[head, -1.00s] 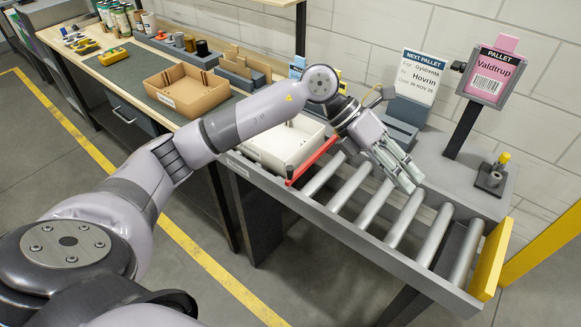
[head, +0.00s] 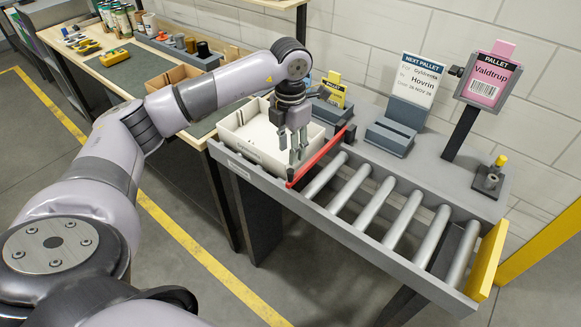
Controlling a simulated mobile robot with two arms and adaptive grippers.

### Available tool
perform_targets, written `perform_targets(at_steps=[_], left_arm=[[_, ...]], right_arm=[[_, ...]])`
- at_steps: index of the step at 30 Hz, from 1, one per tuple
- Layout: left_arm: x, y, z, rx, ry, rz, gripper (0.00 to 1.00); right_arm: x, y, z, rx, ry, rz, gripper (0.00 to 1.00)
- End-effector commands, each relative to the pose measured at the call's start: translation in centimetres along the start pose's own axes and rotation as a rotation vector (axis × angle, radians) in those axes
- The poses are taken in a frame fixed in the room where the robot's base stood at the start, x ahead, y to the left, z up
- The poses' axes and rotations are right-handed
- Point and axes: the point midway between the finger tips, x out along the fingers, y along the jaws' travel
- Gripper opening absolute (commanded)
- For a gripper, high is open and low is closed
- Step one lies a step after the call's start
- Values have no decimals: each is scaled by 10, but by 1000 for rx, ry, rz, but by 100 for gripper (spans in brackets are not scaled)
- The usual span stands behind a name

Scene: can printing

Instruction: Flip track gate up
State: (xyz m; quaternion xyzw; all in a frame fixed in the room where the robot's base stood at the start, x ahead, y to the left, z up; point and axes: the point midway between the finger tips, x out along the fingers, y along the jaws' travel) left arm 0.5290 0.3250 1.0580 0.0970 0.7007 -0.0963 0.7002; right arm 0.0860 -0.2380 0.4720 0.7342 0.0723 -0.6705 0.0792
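The track gate is a red bar (head: 318,162) lying low across the roller track, between the white tray and the rollers (head: 375,196). Its far end meets a dark block (head: 350,133) at the track's back edge. My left gripper (head: 295,160) points down over the right part of the white tray (head: 246,150), just left of the bar in the picture. Its fingers look apart with nothing between them. Whether a fingertip touches the bar, I cannot tell. My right gripper is not in view.
The rollers right of the bar are empty, up to a yellow end stop (head: 487,262). Behind the track stand a "Next pallet" card (head: 414,85), a pink "Pallet" sign (head: 487,78) on a post and a small fixture with a yellow knob (head: 491,178). A brown box (head: 170,78) is partly hidden behind my arm.

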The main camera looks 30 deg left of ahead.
Motion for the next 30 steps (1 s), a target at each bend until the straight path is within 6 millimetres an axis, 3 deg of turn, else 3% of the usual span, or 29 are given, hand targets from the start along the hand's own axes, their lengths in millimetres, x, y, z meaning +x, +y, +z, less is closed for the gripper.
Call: perform_targets(at_steps=[6,12,25,30], left_arm=[[45,-1,-1,-1,4,-2,35],[75,-1,0,0,3,-2,35],[88,-1,0,0,-1,-1,35],[88,-1,0,0,-1,-1,25]], right_arm=[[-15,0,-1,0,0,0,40],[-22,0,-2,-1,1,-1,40],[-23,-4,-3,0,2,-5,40],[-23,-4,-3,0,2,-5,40]])
